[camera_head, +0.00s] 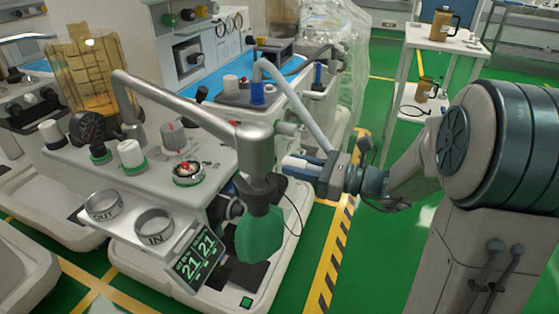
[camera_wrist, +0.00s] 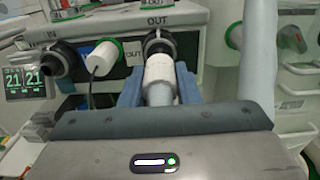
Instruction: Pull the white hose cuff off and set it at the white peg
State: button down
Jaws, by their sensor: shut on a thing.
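The white hose cuff (camera_wrist: 158,72) sits between the two blue fingers of my gripper (camera_wrist: 158,82) in the wrist view. Its far end meets the dark port under the OUT label (camera_wrist: 160,42); I cannot tell whether it is still seated there. A pale hose runs from the cuff back toward my palm. A white cylinder with a green collar (camera_wrist: 103,58), left of the cuff, looks like the white peg. In the head view my gripper (camera_head: 308,166) is shut at the cart's right side, and the cuff is mostly hidden by the fingers.
A dark port (camera_wrist: 60,60) lies left under the IN label. In the head view a grey metal arm (camera_head: 185,105) and a green bag (camera_head: 262,235) stand left of my gripper. A pale hose (camera_head: 300,100) arches above it.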

jog(key=shift+v, duration=1.25)
jog(key=w+d+f+m+t+h, duration=0.4)
jog(key=d+f+t, duration=0.1)
jog(key=f, duration=0.5)
jog(key=w+d+f+m+t+h, duration=0.3)
jog(key=d+f+m+t+h, duration=0.15)
jog(key=f, duration=0.45)
notch_tip(320, 180, up, 23)
jog(key=p, duration=2.9)
jog(key=shift+d+f+p, duration=0.2)
jog(key=shift+p, duration=0.15)
jog(key=shift+w+d, duration=0.1)
jog(key=shift+d, duration=0.05)
